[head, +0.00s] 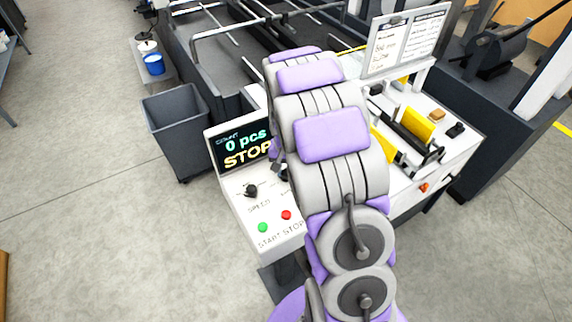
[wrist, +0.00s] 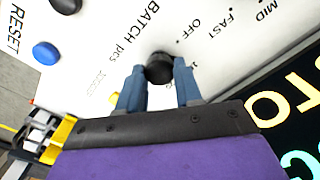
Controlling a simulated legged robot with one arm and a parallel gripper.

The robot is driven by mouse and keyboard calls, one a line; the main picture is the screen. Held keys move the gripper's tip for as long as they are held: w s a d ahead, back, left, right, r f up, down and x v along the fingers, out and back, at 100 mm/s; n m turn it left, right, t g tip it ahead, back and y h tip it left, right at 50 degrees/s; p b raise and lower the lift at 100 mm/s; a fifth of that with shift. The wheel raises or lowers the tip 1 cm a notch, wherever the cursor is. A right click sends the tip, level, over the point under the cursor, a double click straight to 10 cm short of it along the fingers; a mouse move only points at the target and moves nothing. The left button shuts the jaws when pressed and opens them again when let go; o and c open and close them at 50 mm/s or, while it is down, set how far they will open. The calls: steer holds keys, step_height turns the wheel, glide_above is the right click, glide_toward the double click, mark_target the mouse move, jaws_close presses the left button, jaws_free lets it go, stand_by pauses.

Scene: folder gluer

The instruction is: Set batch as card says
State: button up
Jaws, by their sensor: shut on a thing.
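In the wrist view my gripper (wrist: 160,90) has its two blue-grey fingers closed around a black knob (wrist: 160,67) on the white control panel (wrist: 95,60). The lettering "BATCH pcs" is close to this knob, and "OFF", "FAST" and "MID" are on its other side. The knob's pointer direction cannot be made out. In the head view the display (head: 246,145) reads "0 pcs" and "STOP". The card (head: 405,40) stands on the machine at the upper right; its text is too small to read. My arm hides the gripper and part of the panel there.
The SPEED knob (head: 250,190), green START button (head: 262,227) and red STOP button (head: 286,214) are on the panel. A blue button (wrist: 46,52) is by "RESET". A grey bin (head: 178,120) stands left of the panel. The floor at left is mostly clear.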

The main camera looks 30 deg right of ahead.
mark_target(286, 172)
steer(key=m+p, duration=0.3)
steer(key=m, duration=0.2)
steer(key=shift+s+m, duration=0.15)
steer(key=shift+m, duration=0.15)
steer(key=m+p, duration=0.3)
steer(key=m, duration=0.3)
steer(key=shift+m, duration=0.3)
steer(key=o, duration=1)
steer(key=shift+a, duration=0.1)
steer(key=shift+o, duration=0.2)
step_height(286, 172, up, 17)
steer(key=p, duration=0.1)
steer(key=shift+w+r, duration=0.15)
steer(key=shift+w, duration=0.05)
